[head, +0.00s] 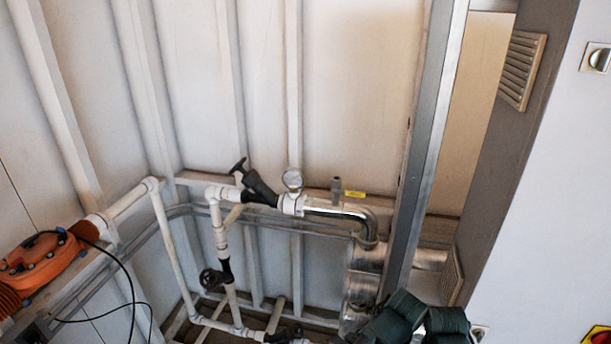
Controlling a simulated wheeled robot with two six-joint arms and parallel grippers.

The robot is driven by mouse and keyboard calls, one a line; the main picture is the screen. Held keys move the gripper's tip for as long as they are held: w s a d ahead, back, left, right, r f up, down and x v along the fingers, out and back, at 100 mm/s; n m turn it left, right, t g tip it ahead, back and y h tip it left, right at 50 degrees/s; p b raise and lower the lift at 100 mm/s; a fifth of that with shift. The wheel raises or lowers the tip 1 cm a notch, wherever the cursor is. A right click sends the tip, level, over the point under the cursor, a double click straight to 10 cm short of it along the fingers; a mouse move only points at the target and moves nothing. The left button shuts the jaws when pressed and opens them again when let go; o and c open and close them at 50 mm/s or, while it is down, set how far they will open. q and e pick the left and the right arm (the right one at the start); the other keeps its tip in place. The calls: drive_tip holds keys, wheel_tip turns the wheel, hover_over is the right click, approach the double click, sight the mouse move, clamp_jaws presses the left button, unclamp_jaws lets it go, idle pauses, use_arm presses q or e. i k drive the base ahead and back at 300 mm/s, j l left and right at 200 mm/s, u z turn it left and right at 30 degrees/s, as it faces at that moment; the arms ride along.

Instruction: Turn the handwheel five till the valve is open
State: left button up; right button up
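Black handwheels show on the pipework in the head view, but I cannot read which one is number five. One upper black handwheel (239,166) sits on a slanted black valve body (262,188) on the upper pipe. A second black handwheel (212,278) is on the white vertical pipe lower down. A third dark handwheel (290,334) is at the bottom edge, partly cut off. Dark green blocky parts at the bottom right look like part of my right arm; no fingertips can be made out there. My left gripper is not in view. No gripper is seen touching a handwheel.
A round gauge (292,180) and a shiny metal elbow pipe (345,212) are right of the upper valve. A steel cylinder (362,285) stands below. An orange pump (40,265) with black cable is at left. A metal post (425,150) rises at right, beside a white panel (550,200).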

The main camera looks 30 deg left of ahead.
sight(238, 166)
drive_tip(key=u, duration=1.4)
drive_tip(key=k+l+z, duration=0.15)
drive_tip(key=l, duration=0.2)
drive_tip(key=l+z, duration=0.15)
drive_tip(key=l, duration=0.15)
